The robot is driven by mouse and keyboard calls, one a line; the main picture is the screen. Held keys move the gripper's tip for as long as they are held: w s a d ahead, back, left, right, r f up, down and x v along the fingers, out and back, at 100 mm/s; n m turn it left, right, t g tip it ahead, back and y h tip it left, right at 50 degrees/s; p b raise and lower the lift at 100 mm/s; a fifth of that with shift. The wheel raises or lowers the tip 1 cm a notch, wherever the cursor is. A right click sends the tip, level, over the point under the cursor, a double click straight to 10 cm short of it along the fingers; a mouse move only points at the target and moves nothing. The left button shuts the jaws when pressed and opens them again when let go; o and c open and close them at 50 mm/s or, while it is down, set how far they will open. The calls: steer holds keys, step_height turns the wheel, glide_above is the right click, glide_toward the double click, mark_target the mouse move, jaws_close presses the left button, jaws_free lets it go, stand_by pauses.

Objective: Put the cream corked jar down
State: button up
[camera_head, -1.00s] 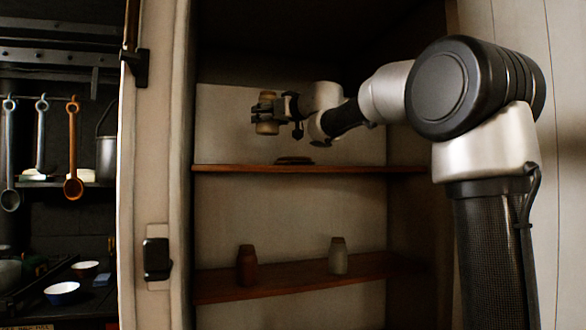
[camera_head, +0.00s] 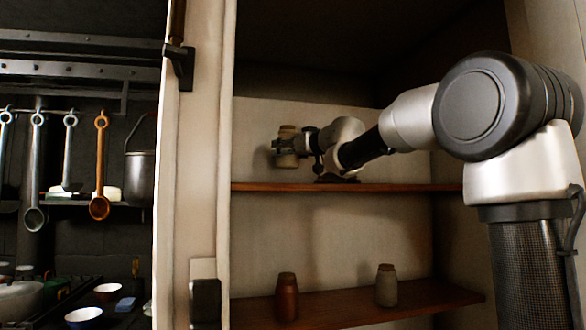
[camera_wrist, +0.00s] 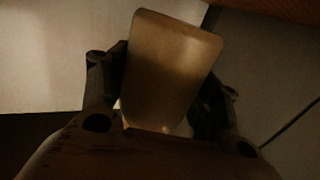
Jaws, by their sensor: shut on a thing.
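The cream corked jar (camera_head: 289,161) looks tan in the dim light. It is upright in my gripper (camera_head: 280,147), inside the open cupboard. My gripper is shut around its middle from the right side. The jar hangs a little above the upper shelf (camera_head: 262,187), with a visible gap under it. In the wrist view, the jar (camera_wrist: 172,65) fills the space between the two dark fingers (camera_wrist: 160,105). The fingers hide part of its sides.
A dark flat object (camera_head: 337,179) lies on the upper shelf below my wrist. A red-brown jar (camera_head: 287,297) and a pale jar (camera_head: 386,286) stand on the lower shelf (camera_head: 340,307). The cupboard's pale frame (camera_head: 195,120) is close on the left. The upper shelf's left part looks clear.

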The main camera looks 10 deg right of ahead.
mark_target(289, 164)
steer(key=shift+f, duration=2.2)
steer(key=shift+f, duration=0.15)
steer(key=o, duration=1.5)
steer(key=shift+f, duration=0.1)
steer(key=shift+c, duration=0.2)
steer(key=shift+s+d+r, duration=0.1)
steer(key=shift+r, duration=0.1)
steer(key=v, duration=1.1)
steer(key=shift+s, duration=0.4)
steer(key=shift+d, duration=0.2)
